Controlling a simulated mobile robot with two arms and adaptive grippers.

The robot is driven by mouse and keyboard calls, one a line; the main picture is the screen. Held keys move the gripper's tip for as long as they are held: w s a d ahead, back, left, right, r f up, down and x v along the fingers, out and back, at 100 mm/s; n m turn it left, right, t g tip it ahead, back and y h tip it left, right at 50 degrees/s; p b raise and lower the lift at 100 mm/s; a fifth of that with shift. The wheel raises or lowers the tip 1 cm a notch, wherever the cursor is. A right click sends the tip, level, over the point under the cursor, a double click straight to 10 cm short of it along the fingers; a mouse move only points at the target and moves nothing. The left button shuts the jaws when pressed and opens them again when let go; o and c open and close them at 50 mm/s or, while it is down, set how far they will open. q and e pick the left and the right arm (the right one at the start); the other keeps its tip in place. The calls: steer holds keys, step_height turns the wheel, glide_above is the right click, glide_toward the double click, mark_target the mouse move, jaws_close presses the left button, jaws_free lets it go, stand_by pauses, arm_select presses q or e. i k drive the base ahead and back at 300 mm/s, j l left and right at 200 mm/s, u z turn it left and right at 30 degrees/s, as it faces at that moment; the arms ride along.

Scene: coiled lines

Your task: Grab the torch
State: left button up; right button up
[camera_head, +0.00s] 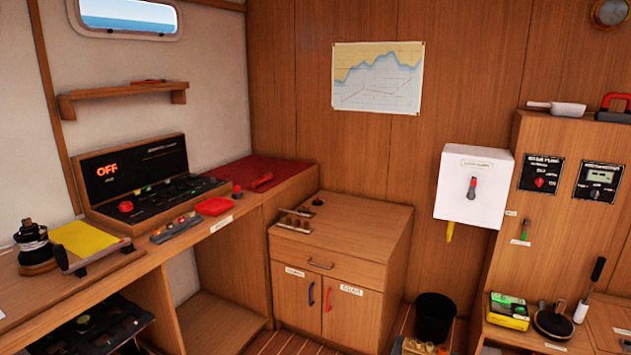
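I cannot tell for certain which object is the torch. A small red elongated item (262,181) lies on the red-topped bench (285,170) in the back left corner. A pale item with a narrow end (557,108) lies on top of the wooden cabinet at the right. A yellow item (450,231) hangs below the white wall box (473,187). A white item with a long black handle (590,290) leans on the low right counter. Neither of my grippers is in view.
A wooden drawer cabinet (345,235) stands in the middle, with a black bin (434,318) to its right. A control panel showing OFF (148,180) stands on the left desk. A yellow-green box (507,311) sits on the right counter.

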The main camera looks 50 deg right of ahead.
mark_target(268, 176)
steer(key=z, duration=1.25)
steer(key=i+l+u, duration=0.1)
steer(key=i, duration=0.15)
